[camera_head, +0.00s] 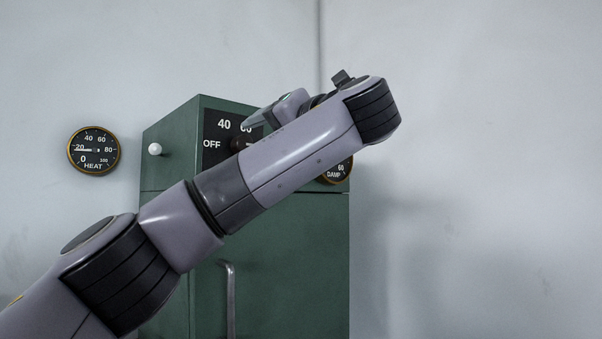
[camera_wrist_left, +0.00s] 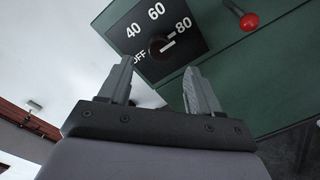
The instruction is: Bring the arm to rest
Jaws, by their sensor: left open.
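My left arm (camera_head: 300,150) reaches up from the lower left across the front of a green cabinet (camera_head: 285,270). My left gripper (camera_wrist_left: 158,64) is open and empty in the left wrist view, its two grey fingers apart. Beyond them is a black dial plate (camera_wrist_left: 150,25) marked OFF, 40, 60 and 80, with a dark knob (camera_wrist_left: 160,45) whose white line points towards 80. In the head view the arm partly hides this plate (camera_head: 215,155), and the fingertips cannot be made out clearly. My right gripper is not in view.
A HEAT gauge (camera_head: 94,150) on the wall reads near 20. A DAMP gauge (camera_head: 338,172) is mostly behind my arm. A white knob (camera_head: 155,149) sticks out of the cabinet; a red knob (camera_wrist_left: 249,21) shows in the wrist view. A vertical handle (camera_head: 230,300) is low on the front.

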